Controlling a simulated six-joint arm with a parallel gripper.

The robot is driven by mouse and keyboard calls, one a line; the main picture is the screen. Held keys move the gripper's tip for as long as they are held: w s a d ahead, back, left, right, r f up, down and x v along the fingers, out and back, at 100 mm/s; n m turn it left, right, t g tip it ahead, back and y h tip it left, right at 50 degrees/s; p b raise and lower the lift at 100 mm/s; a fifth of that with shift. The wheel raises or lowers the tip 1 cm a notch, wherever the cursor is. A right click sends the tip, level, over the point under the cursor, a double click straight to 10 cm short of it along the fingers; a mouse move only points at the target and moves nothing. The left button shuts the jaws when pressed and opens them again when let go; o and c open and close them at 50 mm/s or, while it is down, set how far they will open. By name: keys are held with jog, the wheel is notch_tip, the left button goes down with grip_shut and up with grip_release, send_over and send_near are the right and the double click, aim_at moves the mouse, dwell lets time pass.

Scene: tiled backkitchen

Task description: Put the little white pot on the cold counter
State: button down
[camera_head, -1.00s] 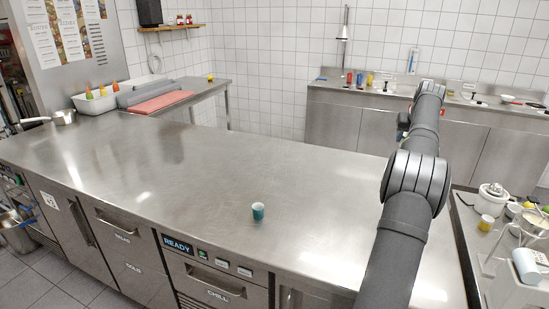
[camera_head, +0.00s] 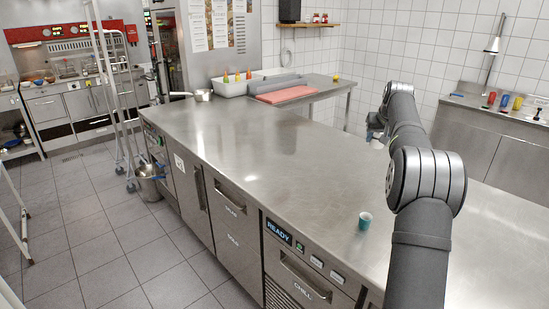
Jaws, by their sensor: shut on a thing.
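My gripper (camera_head: 375,129) is small and mostly hidden behind my own arm, above the far right part of the steel cold counter (camera_head: 260,150). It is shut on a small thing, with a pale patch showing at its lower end. Too little shows to tell whether this is the little white pot. The counter top is broad and mostly bare. I see no white pot standing on it.
A teal cup (camera_head: 365,221) stands near the counter's front edge. The counter's middle is clear.

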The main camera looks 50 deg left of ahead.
jog(key=s+a+n+g+y, duration=0.1)
jog(key=s+a+n, duration=0.2)
jog(key=s+a, duration=1.25)
notch_tip(320, 180, down, 11)
jog(key=a, duration=0.1)
jog(key=s+a+f, duration=0.1)
jog(key=a+f, duration=0.1)
jog(key=a, duration=0.1)
jog(key=s+a+f, duration=0.2)
jog(key=a, duration=0.2)
jog(key=s+a+f, duration=0.1)
jog(key=a+f, duration=0.2)
jog(key=shift+s+a+f, duration=0.1)
jog(key=shift+s+a, duration=0.1)
jog(key=shift+a, duration=0.05)
jog(key=shift+f, duration=1.95)
jog(key=shift+f, duration=0.1)
jog(key=c, duration=0.7)
grip_release()
jog(key=shift+f, duration=0.1)
